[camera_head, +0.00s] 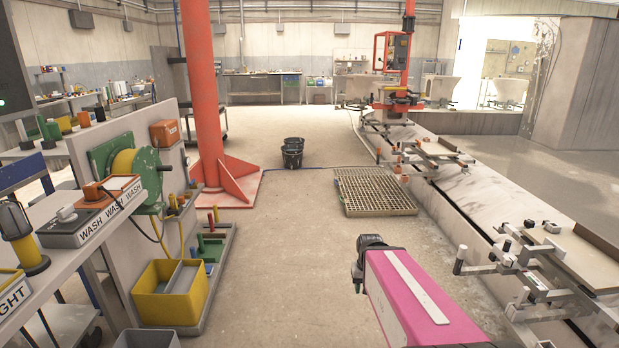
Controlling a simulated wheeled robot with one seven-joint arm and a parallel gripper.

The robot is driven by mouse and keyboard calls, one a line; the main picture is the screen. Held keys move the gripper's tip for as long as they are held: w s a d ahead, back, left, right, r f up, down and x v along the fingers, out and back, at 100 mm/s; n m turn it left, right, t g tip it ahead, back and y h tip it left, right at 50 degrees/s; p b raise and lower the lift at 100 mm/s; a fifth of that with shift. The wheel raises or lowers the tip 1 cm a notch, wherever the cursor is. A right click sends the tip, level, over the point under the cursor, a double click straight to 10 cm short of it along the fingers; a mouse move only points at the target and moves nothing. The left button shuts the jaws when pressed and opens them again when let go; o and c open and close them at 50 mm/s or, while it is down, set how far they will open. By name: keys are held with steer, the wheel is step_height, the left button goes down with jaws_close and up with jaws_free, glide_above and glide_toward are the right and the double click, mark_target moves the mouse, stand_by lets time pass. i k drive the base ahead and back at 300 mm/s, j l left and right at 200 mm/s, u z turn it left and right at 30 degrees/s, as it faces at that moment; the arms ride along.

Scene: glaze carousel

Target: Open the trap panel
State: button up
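Nothing in view is plainly marked as the trap panel. The nearest match is a flat slatted, tan floor grate (375,192), lying in the middle of the floor beside the long track; whether it is the panel, I cannot tell. My pink arm reaches in from the lower right. Its dark end, where my gripper (358,275) seems to be, hangs in front of and below the grate in the picture, apart from it. The fingers are too small and hidden to read.
Black buckets (292,153) stand beyond the grate to the left. A red column (203,90) rises from a red base. A yellow bin (170,292) and a workbench with a yellow reel (133,165) line the left. A low track with metal arms (520,262) runs along the right.

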mark_target(346, 183)
steer(key=i+j+z, duration=0.15)
steer(key=i, duration=1.6)
steer(key=i+j+z, duration=0.5)
steer(key=i, duration=0.35)
steer(key=i+j+z, duration=0.45)
steer(key=i+j, duration=0.15)
steer(key=i, duration=0.2)
steer(key=i+j+z, duration=0.1)
steer(key=j, duration=0.35)
steer(key=i+j+z, duration=0.15)
steer(key=j, duration=0.3)
steer(key=i+j+z, duration=0.1)
steer(key=j, duration=0.35)
steer(key=i+j+z, duration=0.15)
steer(key=j, duration=0.35)
steer(key=k, duration=0.05)
